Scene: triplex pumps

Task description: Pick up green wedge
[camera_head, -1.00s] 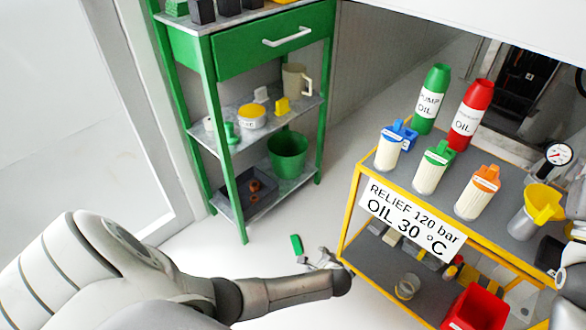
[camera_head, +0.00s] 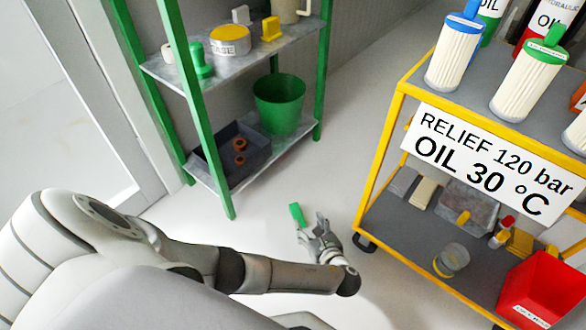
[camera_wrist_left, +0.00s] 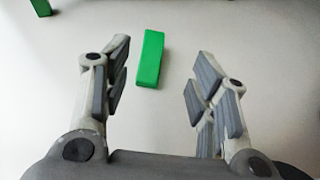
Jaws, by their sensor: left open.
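The green wedge (camera_head: 296,213) is a small elongated green block on the white floor, between the green shelf and the yellow cart. My left gripper (camera_head: 312,234) is just beside it in the head view, at the end of my arm from the left. In the left wrist view the green wedge (camera_wrist_left: 151,58) lies ahead of and between the open fingers of the left gripper (camera_wrist_left: 160,75), nearer the left finger. Neither finger appears to touch it. The gripper is empty. My right gripper is not in view.
The yellow cart (camera_head: 372,165) stands to the right with a caster near my gripper. The green shelf (camera_head: 205,150) stands behind, holding a dark tray (camera_head: 215,170) and a green bucket (camera_head: 279,103) low down. The floor around the wedge is clear.

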